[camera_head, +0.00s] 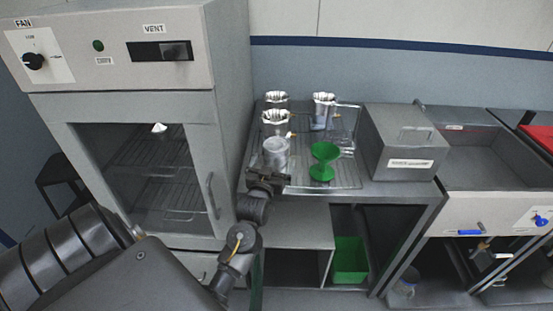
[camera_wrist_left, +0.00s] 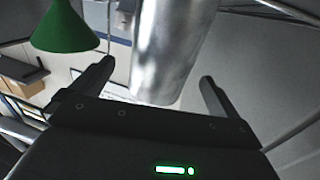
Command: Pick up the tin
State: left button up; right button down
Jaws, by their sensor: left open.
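A plain silver tin (camera_head: 276,153) stands upright on the wire rack at the front left of the bench. My left gripper (camera_head: 268,178) is open just in front of it, low near the rack's front edge. In the left wrist view the shiny tin (camera_wrist_left: 168,48) rises beyond and partly between the open fingers of my left gripper (camera_wrist_left: 158,72). Its upper end is out of that view. I cannot tell whether a finger touches it. My right gripper is not in view.
A green funnel (camera_head: 323,160) stands right of the tin; it also shows in the left wrist view (camera_wrist_left: 66,28). Fluted metal cups (camera_head: 324,110) stand behind. A grey box (camera_head: 402,145) is right of the rack (camera_head: 345,183), and an oven cabinet (camera_head: 150,160) is left.

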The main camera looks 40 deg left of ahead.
pick_arm(q)
jog(key=p+x, duration=0.2)
jog(key=x, duration=0.3)
jog(key=shift+a, duration=0.1)
jog(key=shift+r, duration=0.1)
jog(key=shift+c, duration=0.4)
jog(key=shift+c, duration=1.4)
jog(key=c, duration=1.1)
jog(key=shift+r, duration=0.1)
jog(key=shift+c, duration=0.2)
